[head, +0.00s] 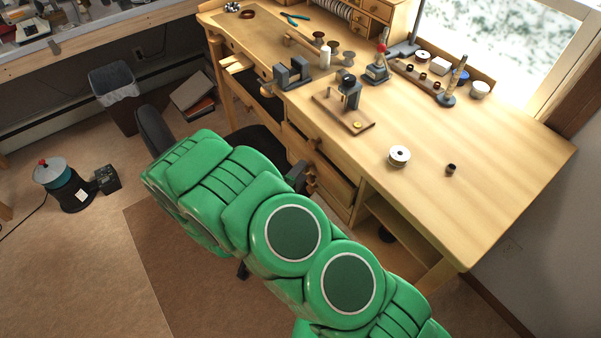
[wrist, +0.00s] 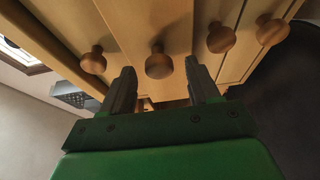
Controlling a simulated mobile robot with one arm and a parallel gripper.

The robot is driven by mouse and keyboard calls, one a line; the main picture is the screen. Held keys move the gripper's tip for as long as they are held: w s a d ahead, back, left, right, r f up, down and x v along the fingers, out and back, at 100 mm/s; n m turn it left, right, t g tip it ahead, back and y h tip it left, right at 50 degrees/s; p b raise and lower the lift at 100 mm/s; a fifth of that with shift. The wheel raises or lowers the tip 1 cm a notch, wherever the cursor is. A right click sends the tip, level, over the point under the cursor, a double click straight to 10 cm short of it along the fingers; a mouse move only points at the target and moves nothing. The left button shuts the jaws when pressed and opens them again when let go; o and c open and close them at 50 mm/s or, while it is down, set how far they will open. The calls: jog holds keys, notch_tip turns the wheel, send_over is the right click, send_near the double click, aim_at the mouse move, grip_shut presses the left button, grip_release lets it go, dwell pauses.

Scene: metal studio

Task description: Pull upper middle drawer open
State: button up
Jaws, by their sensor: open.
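The wooden bench (head: 470,165) has a stack of drawers under its top, and an upper drawer front (head: 295,139) with a round knob shows in the head view. My green arm covers part of the stack there. In the wrist view, my gripper (wrist: 160,78) is open, its two dark fingers pointing at the wooden drawer fronts. A round wooden knob (wrist: 159,64) appears in the gap between the fingers, with nothing clamped. I cannot tell if the fingers reach around it or which drawer it belongs to.
Other knobs flank the fingers in the wrist view, one on the left (wrist: 93,62) and two on the right (wrist: 220,38). A white spool (head: 399,156) and several tools stand on the bench top. A dark chair (head: 155,130) is close to my arm. Open floor lies at left.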

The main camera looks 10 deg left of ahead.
jog(key=shift+w+d, duration=0.15)
jog(key=shift+w, duration=0.1)
grip_shut()
dwell(0.3)
